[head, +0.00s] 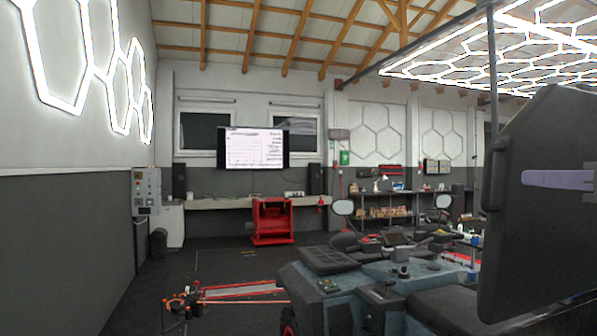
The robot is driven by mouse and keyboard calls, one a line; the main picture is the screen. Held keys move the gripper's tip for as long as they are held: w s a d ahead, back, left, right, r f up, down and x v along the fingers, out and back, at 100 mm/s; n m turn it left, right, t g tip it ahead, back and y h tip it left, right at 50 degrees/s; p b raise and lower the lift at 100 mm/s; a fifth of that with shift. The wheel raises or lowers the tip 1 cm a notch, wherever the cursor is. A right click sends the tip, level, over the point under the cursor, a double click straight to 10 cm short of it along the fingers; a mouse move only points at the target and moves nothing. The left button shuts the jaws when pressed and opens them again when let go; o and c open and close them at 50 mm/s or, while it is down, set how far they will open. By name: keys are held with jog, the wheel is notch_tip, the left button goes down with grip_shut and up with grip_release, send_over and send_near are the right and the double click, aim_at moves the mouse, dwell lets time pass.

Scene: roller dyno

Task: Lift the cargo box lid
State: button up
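A large dark panel (540,205) fills the right side of the head view. It looks like the cargo box lid, standing steeply tilted above the quad bike (365,285). A pale purple strip (555,179) crosses its face. Its right side is cut off by the frame edge, and no box under it can be made out. A thin dark upright rod (492,90) runs along the panel's left edge; I cannot tell what it belongs to. My gripper is not in view, so whether it touches the lid cannot be seen.
The quad bike's seat, handlebars and mirrors (343,207) lie left of the panel. A red stand (271,221) is before the back workbench (220,203). A red-and-orange floor frame (185,302) lies at lower left.

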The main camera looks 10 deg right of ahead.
jog(key=shift+w, duration=0.15)
send_over(488, 203)
jog(key=shift+w+d, duration=0.1)
jog(key=shift+w, duration=0.15)
dwell(0.8)
grip_shut()
jog(key=shift+d, duration=0.1)
dwell(0.4)
